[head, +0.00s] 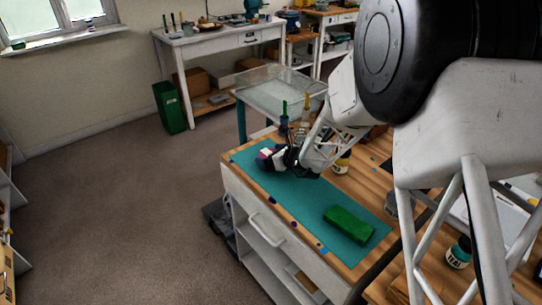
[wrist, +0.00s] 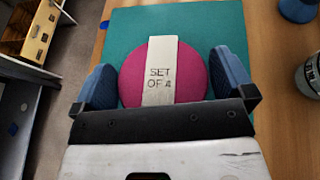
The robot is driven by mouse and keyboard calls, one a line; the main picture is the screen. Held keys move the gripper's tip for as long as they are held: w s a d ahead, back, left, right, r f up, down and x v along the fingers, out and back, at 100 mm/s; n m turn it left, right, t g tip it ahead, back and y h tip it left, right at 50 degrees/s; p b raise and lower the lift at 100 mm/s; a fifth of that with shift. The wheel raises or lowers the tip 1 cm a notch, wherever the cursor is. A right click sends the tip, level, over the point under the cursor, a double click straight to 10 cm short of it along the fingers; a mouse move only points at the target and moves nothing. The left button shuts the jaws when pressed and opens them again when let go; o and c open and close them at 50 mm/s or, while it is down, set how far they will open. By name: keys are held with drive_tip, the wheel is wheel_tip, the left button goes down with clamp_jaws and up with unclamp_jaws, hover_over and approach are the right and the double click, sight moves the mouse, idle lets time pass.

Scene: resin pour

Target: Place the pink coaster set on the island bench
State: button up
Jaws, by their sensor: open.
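The pink coaster set (wrist: 193,72) is a round magenta stack with a pale band around it that reads "SET OF 4". It lies on the teal mat (wrist: 120,38) on a wooden-topped bench. My gripper (wrist: 163,78) is open, with one blue finger pad on each side of the coaster set. I cannot tell whether either pad touches it. In the head view my gripper (head: 283,161) is low over the far end of the mat (head: 312,201), and a bit of the coaster set (head: 264,153) shows beside it. Which bench is the island bench is not marked.
A green block (head: 348,224) lies on the near part of the mat. A small jar (head: 343,162) and a blue container (head: 284,123) stand near my gripper. A teal-legged table (head: 280,90) is behind, and a white bench (head: 222,42) stands along the wall. The left floor is clear.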

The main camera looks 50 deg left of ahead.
drive_tip(key=shift+r, duration=0.15)
drive_tip(key=shift+v, duration=6)
drive_tip(key=shift+d+r, duration=0.1)
drive_tip(key=shift+r, duration=0.05)
drive_tip(key=w+d+r+n+h, duration=0.1)
drive_tip(key=d+r+n, duration=0.3)
drive_tip(key=d, duration=0.7)
drive_tip(key=d+r+n+h, duration=0.2)
drive_tip(key=d+r, duration=0.4)
drive_tip(key=d, duration=0.5)
drive_tip(key=w+d+r+n+h, duration=0.1)
drive_tip(key=d+r+n, duration=0.3)
drive_tip(key=d, duration=0.6)
drive_tip(key=s+d+r+n+t+h, duration=0.1)
drive_tip(key=s+d, duration=0.5)
drive_tip(key=d, duration=0.7)
drive_tip(key=s+d+r+n+t+h, duration=0.2)
drive_tip(key=s+d+h, duration=0.3)
drive_tip(key=d, duration=0.8)
drive_tip(key=s+d+r+n+t+h, duration=0.1)
drive_tip(key=s+d+r+n+h, duration=0.1)
drive_tip(key=s+d, duration=0.5)
drive_tip(key=d+n+h, duration=0.1)
drive_tip(key=d, duration=0.5)
drive_tip(key=shift+d+r+t+h, duration=0.2)
drive_tip(key=shift+d+t+h, duration=0.1)
drive_tip(key=shift+d+t, duration=0.1)
